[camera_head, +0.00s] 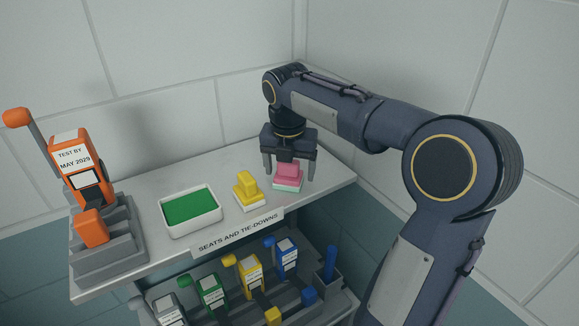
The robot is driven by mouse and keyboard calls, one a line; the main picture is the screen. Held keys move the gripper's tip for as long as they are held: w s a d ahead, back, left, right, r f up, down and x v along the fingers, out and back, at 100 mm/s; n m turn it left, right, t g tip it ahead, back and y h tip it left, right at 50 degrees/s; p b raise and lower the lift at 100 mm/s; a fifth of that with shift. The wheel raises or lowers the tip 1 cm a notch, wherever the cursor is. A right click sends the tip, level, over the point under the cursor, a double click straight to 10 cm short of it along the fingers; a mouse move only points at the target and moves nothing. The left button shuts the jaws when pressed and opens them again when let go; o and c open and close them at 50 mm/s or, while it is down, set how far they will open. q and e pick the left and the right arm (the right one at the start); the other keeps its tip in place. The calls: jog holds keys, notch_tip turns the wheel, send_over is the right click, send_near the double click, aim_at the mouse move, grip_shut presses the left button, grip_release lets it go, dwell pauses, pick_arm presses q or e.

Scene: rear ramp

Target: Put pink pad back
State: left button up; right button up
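The pink pad (288,171) stands near the right end of the upper shelf, on a pale base with a greenish edge. My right gripper (289,171) points down over it from behind, with one finger on each side of the pad. The fingers look spread wider than the pad, with gaps showing, so the gripper is open and does not appear to hold it. My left gripper is not in view.
A yellow pad (245,184) on a white base and a white tray (191,229) with a green surface stand left of it. An orange tool (72,160) sits in a grey rack (112,262). Several coloured tools fill the lower shelf. Walls close in behind.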

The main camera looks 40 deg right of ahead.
jog(key=shift+r, duration=0.6)
jog(key=r, duration=0.3)
jog(key=a+r, duration=0.1)
jog(key=r, duration=0.3)
jog(key=s+r, duration=0.1)
jog(key=r, duration=0.3)
jog(key=shift+s+a+p, duration=0.1)
jog(key=shift+a+p, duration=0.1)
jog(key=shift+p, duration=0.1)
jog(key=s+a+f+m+t+y+b, duration=0.1)
jog(key=s+a+f+m+t+y, duration=0.1)
jog(key=s+a+f+m, duration=0.5)
jog(key=s+a+f+m+t+y+b, duration=0.1)
jog(key=s+a+f+m, duration=0.6)
jog(key=m, duration=1.3)
jog(key=shift+s+a+f+m+t+y, duration=0.35)
jog(key=shift+s+f+t+y, duration=0.5)
jog(key=shift+s+f, duration=2.25)
jog(key=shift+w+f, duration=0.8)
